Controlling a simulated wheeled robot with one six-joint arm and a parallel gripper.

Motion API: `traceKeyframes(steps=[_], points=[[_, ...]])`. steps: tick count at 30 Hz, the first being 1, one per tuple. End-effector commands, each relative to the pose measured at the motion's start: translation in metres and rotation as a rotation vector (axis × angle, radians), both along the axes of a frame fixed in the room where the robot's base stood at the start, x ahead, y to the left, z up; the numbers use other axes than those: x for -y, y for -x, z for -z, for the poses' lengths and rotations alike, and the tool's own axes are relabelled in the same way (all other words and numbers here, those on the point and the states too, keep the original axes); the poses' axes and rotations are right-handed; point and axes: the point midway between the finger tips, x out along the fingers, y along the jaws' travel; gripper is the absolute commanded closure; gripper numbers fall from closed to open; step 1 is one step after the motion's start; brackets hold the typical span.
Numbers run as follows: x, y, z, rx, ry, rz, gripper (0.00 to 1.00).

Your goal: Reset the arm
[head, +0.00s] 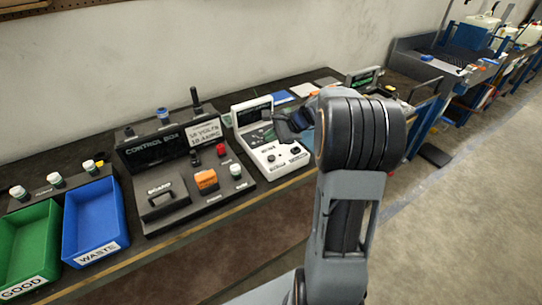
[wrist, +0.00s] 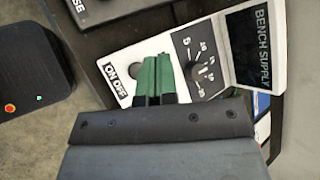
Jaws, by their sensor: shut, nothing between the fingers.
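My arm rises at the right of the head view and bends over toward the bench supply (head: 268,140), a white unit with a dark screen and dials. My gripper (wrist: 154,82) shows two green fingertips pressed together in the wrist view, with nothing between them. In that view the fingertips lie over the face of the bench supply (wrist: 205,45), between a round knob beside the ON OFF label and a numbered dial. I cannot tell whether they touch it. In the head view the fingertips are not clear.
The control box (head: 165,150) stands left of the bench supply, with an orange switch (head: 206,180) and several knobs. A blue WASTE bin (head: 95,215) and a green GOOD bin (head: 30,240) sit farther left. More benches run to the back right. The floor at right looks mostly clear.

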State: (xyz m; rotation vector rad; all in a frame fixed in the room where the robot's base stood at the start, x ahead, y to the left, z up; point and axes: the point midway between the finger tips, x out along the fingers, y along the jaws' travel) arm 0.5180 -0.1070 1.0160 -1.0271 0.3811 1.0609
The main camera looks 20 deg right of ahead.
Motion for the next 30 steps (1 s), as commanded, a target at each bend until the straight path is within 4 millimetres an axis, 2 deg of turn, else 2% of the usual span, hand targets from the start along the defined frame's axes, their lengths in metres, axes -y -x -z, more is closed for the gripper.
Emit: traceKeyframes(steps=[11,13,15,18,24,27,30], points=[[0.001,0.0,0.001,0.019,0.024,-0.025,1.0],[0.003,0.011,0.015,0.007,0.094,-0.095,1.0],[0.002,0.031,0.03,-0.019,0.171,-0.184,1.0],[-0.012,0.069,0.035,-0.029,0.338,-0.389,1.0],[-0.049,0.143,0.024,0.016,0.679,-0.846,1.0],[-0.064,0.173,0.016,0.058,0.832,-1.04,1.0],[-0.076,0.195,0.007,0.108,0.952,-1.17,1.0]])
